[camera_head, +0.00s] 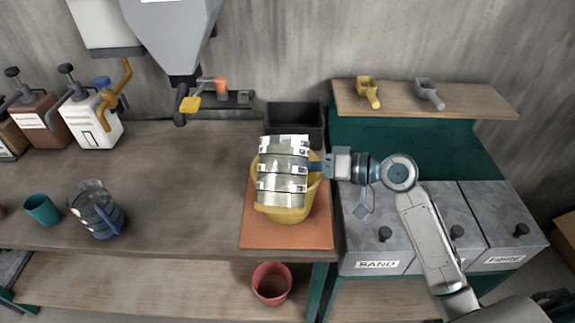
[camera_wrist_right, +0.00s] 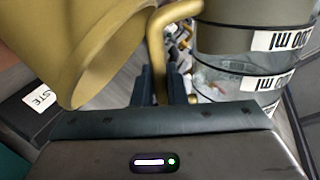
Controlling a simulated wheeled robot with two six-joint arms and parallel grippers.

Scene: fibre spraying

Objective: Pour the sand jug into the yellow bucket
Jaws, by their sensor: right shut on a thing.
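My right gripper (camera_head: 326,168) is shut on the handle of a clear jug (camera_head: 283,170) with white label bands. The jug is held over the yellow bucket (camera_head: 287,214), hiding much of it. The bucket stands on an orange-brown mat (camera_head: 258,236). In the right wrist view, my right gripper's fingers (camera_wrist_right: 163,86) close around a golden handle (camera_wrist_right: 156,50). The jug (camera_wrist_right: 235,80) is to their right and the bucket (camera_wrist_right: 95,45) to their left. The jug's contents and exact tilt are unclear. My left gripper is not in view.
A dark bin (camera_head: 295,120) stands behind the mat. A second jug (camera_head: 96,211) and a teal cup (camera_head: 41,209) stand at left. A red bucket (camera_head: 271,284) is below the table edge. Lidded grey bins (camera_head: 378,213) are at right. The table between the second jug and mat is clear.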

